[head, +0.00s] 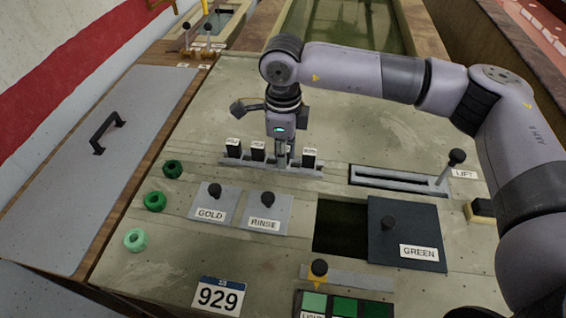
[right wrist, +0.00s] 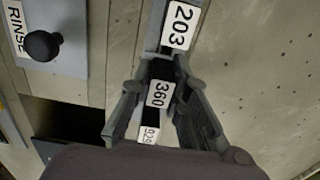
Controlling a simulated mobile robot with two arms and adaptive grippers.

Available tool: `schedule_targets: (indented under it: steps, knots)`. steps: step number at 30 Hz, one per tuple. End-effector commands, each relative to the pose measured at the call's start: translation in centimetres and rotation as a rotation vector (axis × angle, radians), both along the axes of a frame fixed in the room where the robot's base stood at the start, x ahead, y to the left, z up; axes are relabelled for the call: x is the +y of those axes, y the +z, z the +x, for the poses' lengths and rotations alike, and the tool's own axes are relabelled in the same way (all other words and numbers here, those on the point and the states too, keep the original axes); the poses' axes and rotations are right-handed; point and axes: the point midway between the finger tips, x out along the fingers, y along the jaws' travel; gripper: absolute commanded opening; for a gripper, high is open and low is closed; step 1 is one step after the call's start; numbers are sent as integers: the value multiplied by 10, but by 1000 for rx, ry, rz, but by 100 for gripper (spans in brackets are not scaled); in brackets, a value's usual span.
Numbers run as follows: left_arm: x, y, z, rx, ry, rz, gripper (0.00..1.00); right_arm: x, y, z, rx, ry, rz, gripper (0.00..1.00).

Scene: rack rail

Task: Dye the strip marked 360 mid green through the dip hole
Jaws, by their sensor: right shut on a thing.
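My right gripper (head: 281,160) points down at the slotted rail (head: 230,161) and is shut on the strip marked 360 (right wrist: 159,94). In the right wrist view its fingers (right wrist: 160,112) stand on both sides of that strip, which is still in line with its neighbours at the rail. The head view hides its label. The dip hole (head: 338,228) is an open dark square. The GREEN lid (head: 393,229) lies to its right. My left gripper is out of view.
Neighbouring strips marked 203 (right wrist: 180,27) and 929 (right wrist: 149,135) stand close by. GOLD (head: 213,201) and RINSE (head: 265,211) lids are in place. The LIFT lever (head: 455,158) stands at its slot's right end. A 929 card (head: 218,296) is at the front.

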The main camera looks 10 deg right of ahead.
Motion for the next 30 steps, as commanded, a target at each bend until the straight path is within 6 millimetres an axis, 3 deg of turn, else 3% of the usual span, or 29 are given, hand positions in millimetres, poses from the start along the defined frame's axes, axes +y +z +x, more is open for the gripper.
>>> schedule_targets:
  steps: [14,30]
  knots:
    - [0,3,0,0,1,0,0,0,5,0,1,0,-1,0]
    - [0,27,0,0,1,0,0,0,58,0,0,0,1,0]
